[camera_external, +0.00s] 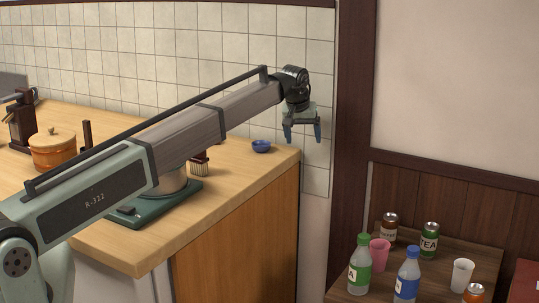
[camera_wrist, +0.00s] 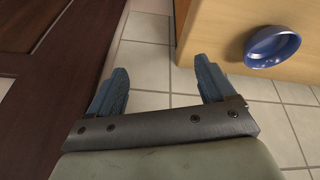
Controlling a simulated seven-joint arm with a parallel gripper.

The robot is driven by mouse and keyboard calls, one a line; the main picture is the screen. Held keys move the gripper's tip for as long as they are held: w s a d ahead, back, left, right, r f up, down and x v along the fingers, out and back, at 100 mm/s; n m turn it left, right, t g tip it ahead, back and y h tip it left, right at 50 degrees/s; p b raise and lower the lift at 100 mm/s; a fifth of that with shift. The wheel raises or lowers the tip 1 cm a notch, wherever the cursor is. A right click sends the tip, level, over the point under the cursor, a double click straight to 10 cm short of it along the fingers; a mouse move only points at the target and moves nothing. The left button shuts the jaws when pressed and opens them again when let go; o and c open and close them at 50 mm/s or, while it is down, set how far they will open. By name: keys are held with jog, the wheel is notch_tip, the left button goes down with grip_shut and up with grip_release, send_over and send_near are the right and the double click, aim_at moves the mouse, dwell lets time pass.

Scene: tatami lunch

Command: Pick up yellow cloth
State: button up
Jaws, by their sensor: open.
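I see no yellow cloth in either view; my arm hides part of the wooden counter in the external view. My gripper (camera_external: 302,137) is open and empty, with its blue fingers pointing down, near the counter's right end and in front of the tiled wall. In the wrist view my gripper (camera_wrist: 160,85) has its two blue fingers spread wide, with only pale floor tiles between them.
A blue bowl (camera_external: 261,146) sits near the counter's (camera_external: 240,162) right corner; it also shows in the wrist view (camera_wrist: 271,47). An orange pot (camera_external: 53,152) stands at left. A dark wooden post (camera_external: 351,130) stands beside my gripper.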

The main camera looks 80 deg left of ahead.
jog(key=s+a+r+n+g, duration=0.2)
jog(key=s+a+r+n, duration=0.15)
jog(key=s+a, duration=0.45)
jog(key=s+a+r+n+g, duration=0.1)
jog(key=s+a+r+n, duration=0.2)
jog(key=s+a+n, duration=0.5)
jog(key=s+a+r+n+g, duration=0.1)
jog(key=s+a+r+g, duration=0.15)
jog(key=s+a, duration=0.65)
jog(key=shift+y, duration=0.3)
jog(key=s+f, duration=0.1)
jog(key=f, duration=0.1)
jog(key=s+f, duration=0.2)
jog(key=f, duration=0.1)
jog(key=s+f, duration=0.1)
jog(key=f, duration=0.1)
jog(key=shift+s+d+f, duration=0.15)
jog(key=shift+d+f, duration=0.05)
jog(key=shift+d, duration=0.1)
jog(key=shift+d+x, duration=0.15)
jog(key=shift+x, duration=1.25)
jog(key=shift+d+x, duration=0.2)
jog(key=shift+x, duration=1.15)
jog(key=shift+s, duration=0.15)
jog(key=c, duration=1)
